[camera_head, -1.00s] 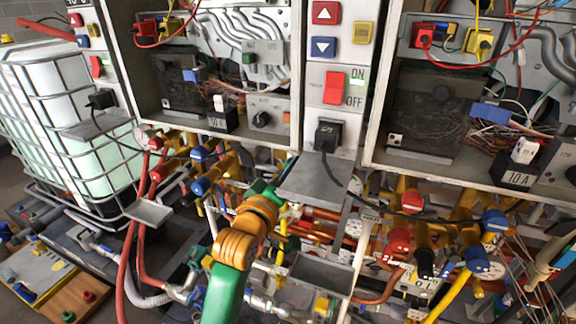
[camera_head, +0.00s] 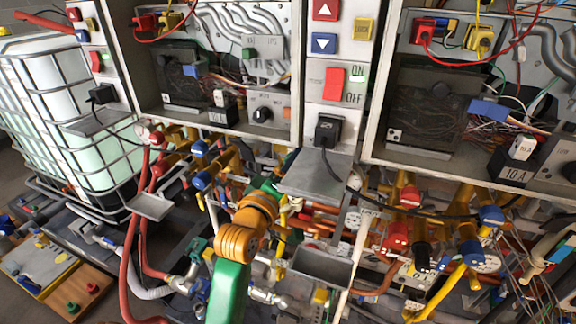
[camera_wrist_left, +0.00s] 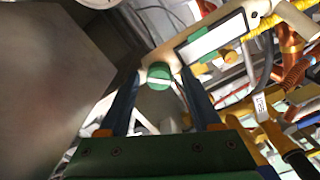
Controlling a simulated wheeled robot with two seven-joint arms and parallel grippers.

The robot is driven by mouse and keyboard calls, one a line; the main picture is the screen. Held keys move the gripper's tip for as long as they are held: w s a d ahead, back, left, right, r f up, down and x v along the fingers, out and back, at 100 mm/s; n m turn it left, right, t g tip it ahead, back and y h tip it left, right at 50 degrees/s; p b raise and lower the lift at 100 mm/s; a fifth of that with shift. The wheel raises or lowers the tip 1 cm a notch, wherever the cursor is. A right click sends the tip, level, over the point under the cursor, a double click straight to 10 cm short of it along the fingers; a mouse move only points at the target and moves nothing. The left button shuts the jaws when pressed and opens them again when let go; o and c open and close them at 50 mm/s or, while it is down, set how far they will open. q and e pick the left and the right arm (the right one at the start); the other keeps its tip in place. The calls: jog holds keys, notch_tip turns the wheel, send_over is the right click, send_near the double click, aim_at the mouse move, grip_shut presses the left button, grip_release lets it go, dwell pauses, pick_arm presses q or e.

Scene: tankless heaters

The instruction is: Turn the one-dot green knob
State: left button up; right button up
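A round green knob (camera_wrist_left: 158,77) with a white stripe across its face shows in the left wrist view, mounted on a pale bracket. No dots can be made out on it. My left gripper (camera_wrist_left: 161,86) is open, with its two dark fingers on either side of this knob; whether they touch it is unclear. In the head view my left gripper (camera_head: 268,186) reaches in beside a grey shelf, and its fingertips are hidden among the pipes. Another green knob (camera_head: 249,55) is on the panel inside the left heater cabinet. My right gripper is out of view.
The grey metal shelf (camera_head: 315,176) juts out close to my gripper; a large grey surface (camera_wrist_left: 50,80) fills the left of the wrist view. Pipes and red and blue valve handles (camera_head: 410,197) crowd the area. A caged white tank (camera_head: 90,120) stands left.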

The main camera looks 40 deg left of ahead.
pick_arm(q)
jog(key=p+v, duration=0.3)
jog(key=v, duration=0.4)
dwell(0.4)
